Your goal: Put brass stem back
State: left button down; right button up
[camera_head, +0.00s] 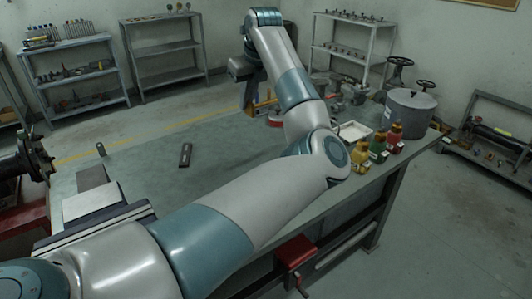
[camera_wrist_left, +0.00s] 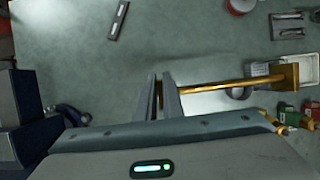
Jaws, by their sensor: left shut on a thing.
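The brass stem (camera_wrist_left: 225,84) is a long golden rod lying crosswise in the left wrist view, with a wider brass block at its right end. My left gripper (camera_wrist_left: 163,80) is shut on the rod near its left end. In the head view the arm hides most of this area; the dark wrist shows at the top, above the bench, with a small golden patch (camera_head: 265,97) below it that may be the stem. A dark flanged metal part (camera_head: 32,158), possibly the valve body, stands at the left edge. My right gripper is not in view.
The grey-green bench (camera_head: 140,180) is largely clear at left, with a small dark bar (camera_head: 185,155) on it. Several colored bottles (camera_head: 378,148), a white tray (camera_head: 353,132) and a grey pot (camera_head: 408,113) stand at right. A grey-jawed vise (camera_head: 92,203) is at lower left.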

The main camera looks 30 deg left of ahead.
pick_arm(q)
jog(key=w+f, duration=0.4)
jog(key=f, duration=0.9)
jog(key=shift+d, duration=0.2)
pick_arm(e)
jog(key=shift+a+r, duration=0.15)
pick_arm(q)
jog(key=s+a+f+p, duration=0.1)
jog(key=s+a+f, duration=0.1)
jog(key=a, duration=0.1)
jog(key=s+a+f+p, duration=0.1)
jog(key=s+a+f, duration=0.1)
jog(key=s+a+f+p, duration=0.2)
jog(key=a, duration=0.1)
jog(key=shift+s+a+f, duration=0.2)
jog(key=shift+s+a, duration=0.15)
jog(key=shift+s, duration=0.05)
jog(key=shift+s+a+f, duration=0.2)
jog(key=shift+a+f, duration=0.1)
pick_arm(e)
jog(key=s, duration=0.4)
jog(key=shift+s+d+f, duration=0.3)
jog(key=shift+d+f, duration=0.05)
